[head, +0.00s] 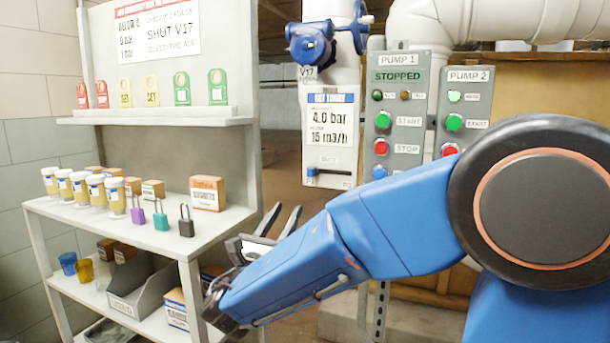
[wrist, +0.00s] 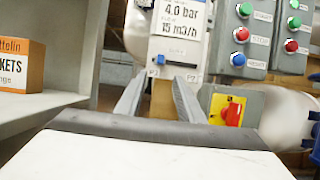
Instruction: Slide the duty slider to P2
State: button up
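The duty slider has a small blue knob (head: 311,173) at the left end of its slot, by the P1 label, low on a white panel (head: 333,150). The P2 label (head: 347,185) is at the slot's right end. The wrist view shows the same knob (wrist: 160,59) at the P1 end, with P2 (wrist: 194,77) to its right. My gripper (head: 284,208) is open and empty, left of and below the panel in the head view. In the wrist view its two fingers (wrist: 161,77) point toward the panel, apart from the knob, with tips below it.
Pump boxes with buttons (head: 399,110) stand right of the panel. A shelf unit (head: 150,235) with cups, padlocks and a carton (head: 208,193) is at left. A red rotary switch on a yellow plate (wrist: 229,111) is at lower right in the wrist view. A blue valve (head: 312,43) is above the panel.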

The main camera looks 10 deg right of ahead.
aim_at(309, 174)
jog(key=x, duration=1.7)
jog(key=shift+d, duration=0.1)
grip_shut()
